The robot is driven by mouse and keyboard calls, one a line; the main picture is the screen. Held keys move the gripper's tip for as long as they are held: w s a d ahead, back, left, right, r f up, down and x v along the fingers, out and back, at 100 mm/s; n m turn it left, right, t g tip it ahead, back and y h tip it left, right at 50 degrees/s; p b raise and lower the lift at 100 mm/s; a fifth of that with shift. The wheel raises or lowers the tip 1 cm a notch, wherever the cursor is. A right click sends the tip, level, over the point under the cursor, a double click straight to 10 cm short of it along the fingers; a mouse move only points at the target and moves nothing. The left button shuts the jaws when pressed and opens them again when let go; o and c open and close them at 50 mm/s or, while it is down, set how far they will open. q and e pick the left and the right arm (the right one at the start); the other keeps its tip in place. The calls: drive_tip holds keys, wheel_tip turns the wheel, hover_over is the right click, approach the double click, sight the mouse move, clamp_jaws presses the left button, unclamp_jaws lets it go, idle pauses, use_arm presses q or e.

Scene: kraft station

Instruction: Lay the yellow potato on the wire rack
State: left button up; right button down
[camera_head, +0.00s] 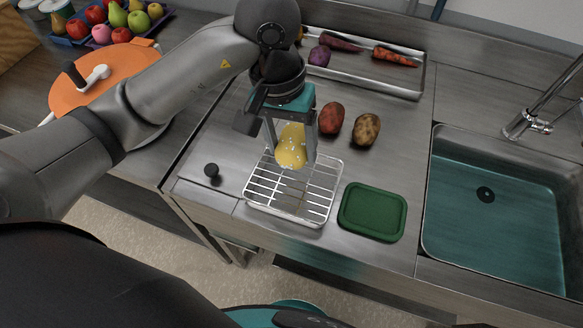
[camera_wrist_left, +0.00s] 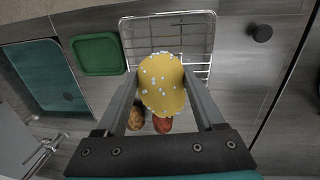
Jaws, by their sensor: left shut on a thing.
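The yellow potato (camera_head: 291,147), speckled with pale dots, is between the fingers of my left gripper (camera_head: 291,155), which is shut on it. The potato hangs over the back part of the wire rack (camera_head: 292,192). In the left wrist view the potato (camera_wrist_left: 162,84) shows between the fingers, with the wire rack (camera_wrist_left: 197,27) behind it. I cannot tell exactly how high above the bars it is. My right gripper is not in view.
A green square container (camera_head: 372,212) sits right of the rack. A red potato (camera_head: 331,118) and a brown potato (camera_head: 366,129) lie behind. A metal tray (camera_head: 380,77) with vegetables stands at the back. A sink (camera_head: 500,225) is at right.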

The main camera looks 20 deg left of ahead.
sight(285, 142)
use_arm(q)
wheel_tip(285, 142, down, 8)
idle(0.4)
drive_tip(key=shift+f+b, duration=0.2)
drive_tip(key=shift+b, duration=0.2)
drive_tip(key=o, duration=1.5)
drive_tip(key=shift+r, duration=0.1)
drive_tip(key=r, duration=0.4)
drive_tip(key=a+r, duration=0.1)
drive_tip(key=r, duration=0.7)
drive_tip(key=shift+a+r, duration=0.1)
drive_tip(key=shift+a, duration=0.2)
drive_tip(key=shift+p, duration=0.3)
